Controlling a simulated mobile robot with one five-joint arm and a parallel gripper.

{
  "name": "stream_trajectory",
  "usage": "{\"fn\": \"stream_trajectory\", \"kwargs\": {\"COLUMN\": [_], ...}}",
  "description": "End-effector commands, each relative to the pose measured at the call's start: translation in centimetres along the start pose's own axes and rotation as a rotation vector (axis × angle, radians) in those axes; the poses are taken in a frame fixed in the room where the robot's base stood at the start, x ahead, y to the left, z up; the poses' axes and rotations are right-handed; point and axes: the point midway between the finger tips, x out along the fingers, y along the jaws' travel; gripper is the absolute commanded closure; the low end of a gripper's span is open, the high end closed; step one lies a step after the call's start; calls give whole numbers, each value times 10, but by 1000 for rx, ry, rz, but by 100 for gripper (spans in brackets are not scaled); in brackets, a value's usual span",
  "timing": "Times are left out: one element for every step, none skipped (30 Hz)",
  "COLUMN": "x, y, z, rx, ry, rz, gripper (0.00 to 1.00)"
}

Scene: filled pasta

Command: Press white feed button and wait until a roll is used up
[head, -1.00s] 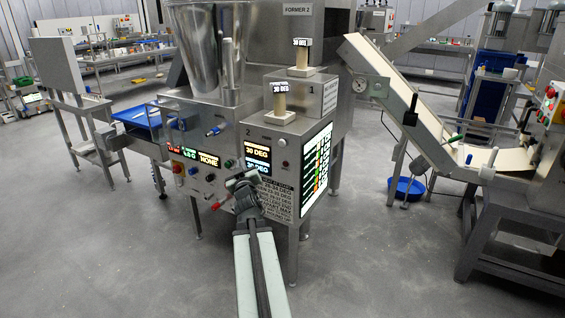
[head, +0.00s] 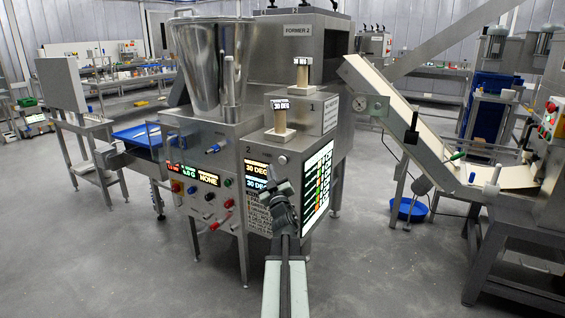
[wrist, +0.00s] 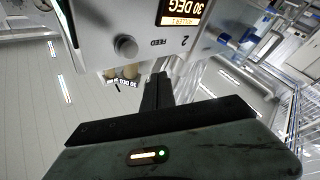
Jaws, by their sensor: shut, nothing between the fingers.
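A round pale grey button (wrist: 126,46) labelled FEED shows on the upside-down panel in the wrist view, beside a numeral 2. In the head view the small round button (head: 282,160) sits on the upper right of the steel front. My gripper (head: 272,170) is shut and empty just below and left of it. In the wrist view its dark closed fingers (wrist: 157,76) lie beside the button, apart from it in the picture. Two tan cylinders, the front one (head: 280,120) and the rear one (head: 302,74), stand on the machine with small display labels above them.
The former's control panel (head: 198,178) has several knobs and red handles left of my gripper. A lit 30 DEG display (head: 257,169) is close to it. A conveyor (head: 400,95) rises at the right. The grey floor (head: 370,270) in front is clear.

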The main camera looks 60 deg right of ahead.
Motion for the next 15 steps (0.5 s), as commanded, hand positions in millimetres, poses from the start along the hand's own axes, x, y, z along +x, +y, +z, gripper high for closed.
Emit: {"fn": "stream_trajectory", "kwargs": {"x": [8, 11, 15, 18, 20, 23, 25, 27, 29, 30, 31, 32, 33, 33, 33], "y": [5, 7, 10, 12, 14, 16, 18, 19, 21, 22, 23, 24, 24, 25, 25], "z": [5, 8, 10, 13, 14, 17, 18, 20, 21, 22, 23, 24, 24, 25, 25], "rx": [-2, -2, -1, -1, -2, -2, -1, -1, -1, -1, -1, -1, -1, -1, -1], "ry": [0, 0, 0, 0, 0, 0, 0, -1, -1, -1, -1, -1, -1, -1, -1], "rz": [1, 1, 1, 1, 1, 1, 1, 1, 1, 1, 1, 1, 1, 1, 1], "gripper": [100, 100, 100, 100, 100, 100, 100, 100, 100, 100, 100, 100, 100, 100, 100]}}
